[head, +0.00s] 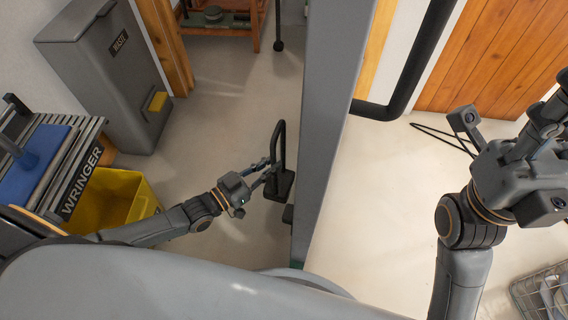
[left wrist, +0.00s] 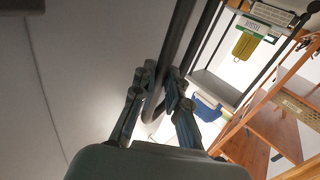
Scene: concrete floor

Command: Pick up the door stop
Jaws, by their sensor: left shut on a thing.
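The door stop (head: 280,184) is a dark block with a tall, narrow loop handle, at the middle of the head view beside the grey column. My left gripper (head: 268,172) reaches it from the left, with its fingers at the lower part of the handle. In the left wrist view the dark handle bars (left wrist: 176,60) run up between the fingers of my left gripper (left wrist: 162,98), which is shut on the handle. Whether the base touches the floor is not clear. My right gripper (head: 545,125) is at the right edge, its fingertips not clearly visible.
A grey bin (head: 112,75) stands at the upper left. A yellow mop bucket (head: 112,195) with a wringer is at the left. A wooden shelf (head: 222,22) is at the back. A wire basket (head: 540,295) is at the lower right. Pale floor around the door stop is clear.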

